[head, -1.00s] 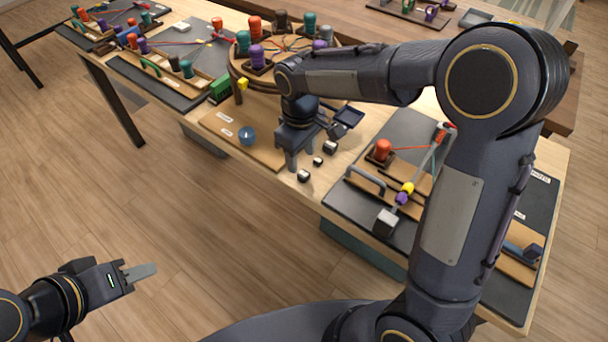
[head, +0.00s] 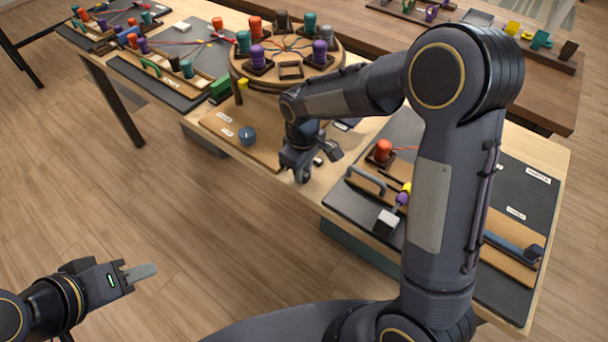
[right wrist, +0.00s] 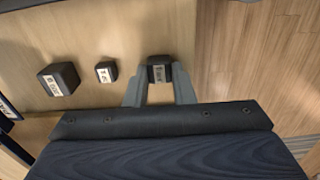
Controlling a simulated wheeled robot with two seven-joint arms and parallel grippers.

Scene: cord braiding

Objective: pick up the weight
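Three small dark block weights with white labels lie on the pale wood in the right wrist view. One weight (right wrist: 160,71) is between the fingertips of my right gripper (right wrist: 160,88), close to the table's edge. The fingers stand on either side of it and look apart. A smaller weight (right wrist: 106,72) and a larger weight (right wrist: 59,79) lie to the left. In the head view my right gripper (head: 302,175) points down at the table's front edge and hides the weight there. My left gripper (head: 140,272) is over the floor, seen edge-on, far from the table.
A round braiding stand (head: 290,85) with coloured bobbins is behind my right gripper. A blue round object (head: 247,136) sits on a wooden board to the left. A dark mat (head: 345,205) with a handle and cord fixture is to the right.

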